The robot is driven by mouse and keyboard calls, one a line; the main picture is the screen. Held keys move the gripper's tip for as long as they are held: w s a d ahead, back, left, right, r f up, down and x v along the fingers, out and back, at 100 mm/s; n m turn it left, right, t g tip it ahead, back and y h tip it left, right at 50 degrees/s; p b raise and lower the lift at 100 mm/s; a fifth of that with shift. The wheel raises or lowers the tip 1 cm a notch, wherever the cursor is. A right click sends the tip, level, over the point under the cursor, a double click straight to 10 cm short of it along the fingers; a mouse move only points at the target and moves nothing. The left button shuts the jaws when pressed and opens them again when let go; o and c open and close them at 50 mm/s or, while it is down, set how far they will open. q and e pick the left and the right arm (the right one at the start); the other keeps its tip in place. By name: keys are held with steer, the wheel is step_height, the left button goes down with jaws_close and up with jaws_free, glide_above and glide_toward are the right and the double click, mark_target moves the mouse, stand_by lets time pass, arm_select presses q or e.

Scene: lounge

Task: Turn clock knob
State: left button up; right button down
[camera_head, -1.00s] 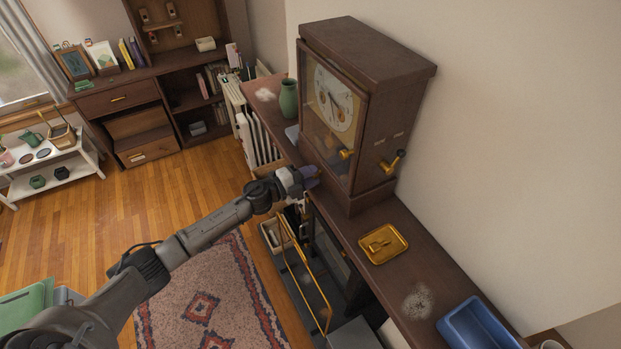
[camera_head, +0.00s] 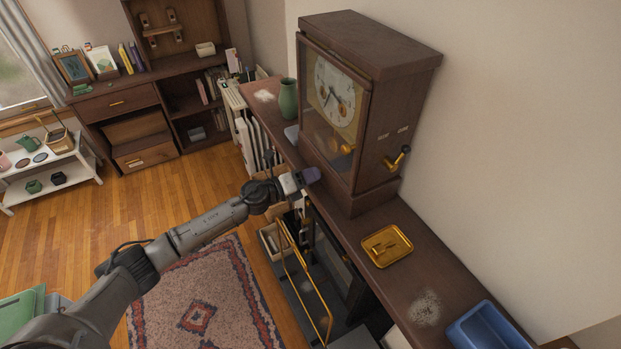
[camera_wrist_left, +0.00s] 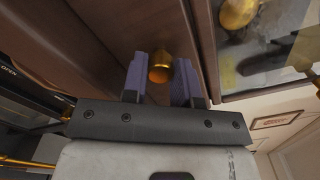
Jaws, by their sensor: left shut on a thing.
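The clock (camera_head: 390,115) is a tall dark-wood case on the mantel, with a white dial (camera_head: 334,97) behind its glass front and a gold pendulum (camera_head: 343,150) below. My left gripper (camera_head: 311,176) is at the lower front of the case. In the left wrist view, its purple fingers (camera_wrist_left: 163,82) are shut on a small gold knob (camera_wrist_left: 160,68) set against the dark wood. The knob is hidden behind the fingers in the head view. A gold crank (camera_head: 399,158) sticks out of the clock's right side, apart from the gripper. My right gripper is not in view.
The mantel (camera_head: 369,219) holds a gold tray (camera_head: 388,246), a blue bin (camera_head: 484,330) and a green vase (camera_head: 288,99). Below it stands a gold-framed screen (camera_head: 304,285). The wall is close behind the clock. Open floor lies to the left.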

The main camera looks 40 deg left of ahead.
arm_select(q)
steer(key=shift+m, duration=0.5)
stand_by(0.3)
steer(key=o, duration=0.9)
steer(key=shift+o, duration=0.2)
steer(key=shift+s, duration=0.1)
steer(key=b+v, duration=0.3)
steer(key=v, duration=1)
steer(key=shift+s, duration=0.25)
